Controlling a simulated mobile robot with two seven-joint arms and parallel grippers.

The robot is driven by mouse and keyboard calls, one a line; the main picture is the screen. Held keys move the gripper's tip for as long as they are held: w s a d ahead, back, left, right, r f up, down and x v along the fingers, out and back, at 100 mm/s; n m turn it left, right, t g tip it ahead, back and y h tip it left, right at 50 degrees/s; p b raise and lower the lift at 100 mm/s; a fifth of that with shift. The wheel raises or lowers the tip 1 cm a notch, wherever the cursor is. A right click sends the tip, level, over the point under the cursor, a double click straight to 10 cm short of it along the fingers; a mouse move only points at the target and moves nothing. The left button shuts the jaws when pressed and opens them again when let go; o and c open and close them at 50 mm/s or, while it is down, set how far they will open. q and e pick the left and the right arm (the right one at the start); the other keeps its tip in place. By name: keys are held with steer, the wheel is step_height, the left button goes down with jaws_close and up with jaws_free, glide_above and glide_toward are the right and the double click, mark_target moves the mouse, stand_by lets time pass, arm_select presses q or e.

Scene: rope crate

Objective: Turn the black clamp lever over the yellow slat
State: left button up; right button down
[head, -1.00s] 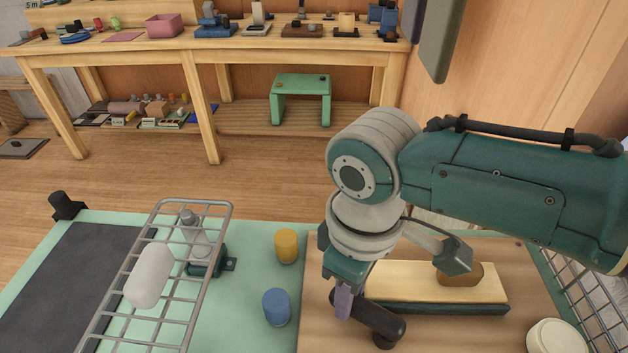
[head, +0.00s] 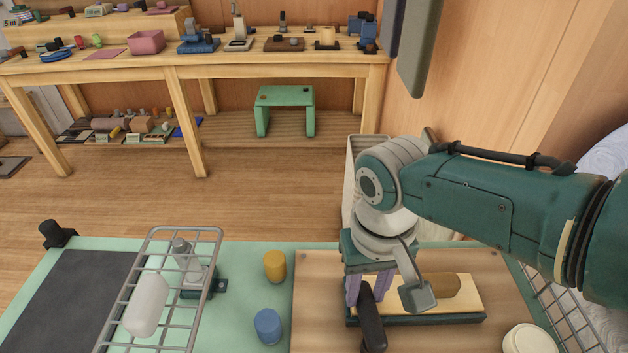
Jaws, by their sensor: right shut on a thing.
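The black clamp lever (head: 371,318) is at the left end of the yellow slat (head: 478,294). It runs from my right gripper down towards a dark reddish pivot near the bottom edge. My right gripper (head: 369,284) points down, with its purple fingers shut on the far end of the lever. The lever overlaps the left end of the slat's dark green base in the picture; I cannot tell how far it lies above the slat. My wrist hides part of the slat. My left gripper is not in view.
A wooden board (head: 315,300) lies under the slat. A blue cylinder (head: 267,326), a yellow cylinder (head: 275,266) and a wire rack (head: 213,262) with a white bottle stand to the left. A round cream lid (head: 526,339) and a wire basket (head: 560,310) are at right.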

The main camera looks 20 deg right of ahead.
mark_target(373, 294)
steer(key=shift+d+m, duration=0.45)
steer(key=shift+m, duration=0.55)
steer(key=shift+s, duration=0.1)
steer(key=c, duration=0.6)
jaws_free()
steer(key=shift+d, duration=0.1)
steer(key=shift+o, duration=0.2)
steer(key=shift+p, duration=0.3)
steer(key=shift+r, duration=0.3)
step_height(373, 294, up, 9)
steer(key=p, duration=0.6)
steer(key=shift+r, duration=0.2)
